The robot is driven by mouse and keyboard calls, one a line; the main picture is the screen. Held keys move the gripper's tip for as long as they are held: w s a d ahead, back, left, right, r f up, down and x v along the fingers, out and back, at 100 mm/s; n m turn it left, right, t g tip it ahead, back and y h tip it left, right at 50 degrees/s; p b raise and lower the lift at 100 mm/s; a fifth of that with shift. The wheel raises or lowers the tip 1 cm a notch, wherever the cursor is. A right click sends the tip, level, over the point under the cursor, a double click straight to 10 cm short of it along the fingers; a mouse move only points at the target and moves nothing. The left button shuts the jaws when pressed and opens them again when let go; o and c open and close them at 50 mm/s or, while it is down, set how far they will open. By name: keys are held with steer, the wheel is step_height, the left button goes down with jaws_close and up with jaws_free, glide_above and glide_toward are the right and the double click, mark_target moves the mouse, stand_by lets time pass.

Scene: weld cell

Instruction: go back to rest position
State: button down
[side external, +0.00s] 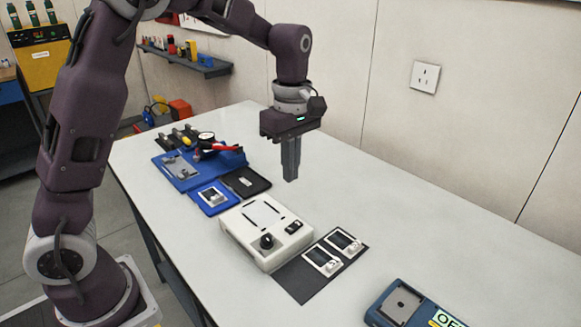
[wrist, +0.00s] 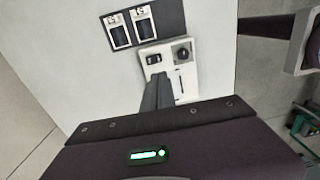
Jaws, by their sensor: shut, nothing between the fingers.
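My gripper (side external: 291,178) is shut and empty. It points straight down and hangs in the air above the white table (side external: 420,235), behind and to the right of a white box with a black knob (side external: 266,232) in the side view. In the wrist view my gripper (wrist: 158,84) shows as closed dark fingers in front of the white box (wrist: 190,53), covering part of it. My arm is raised and bent over the table.
A dark mat (side external: 295,283) with two small white-framed modules lies beside the box. Blue trays (side external: 180,172) with tools and a black tray (side external: 246,181) lie farther back. A blue device (side external: 400,303) sits at the front right. The table's right side is mostly clear.

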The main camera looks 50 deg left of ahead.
steer(key=s+r+m+t, duration=0.2)
steer(key=s+r+m, duration=0.3)
steer(key=s+r, duration=0.25)
steer(key=s+d+m+t, duration=0.2)
steer(key=s+m+t, duration=0.1)
steer(key=s+m, duration=1)
steer(key=s, duration=0.3)
steer(key=shift+s+t, duration=0.4)
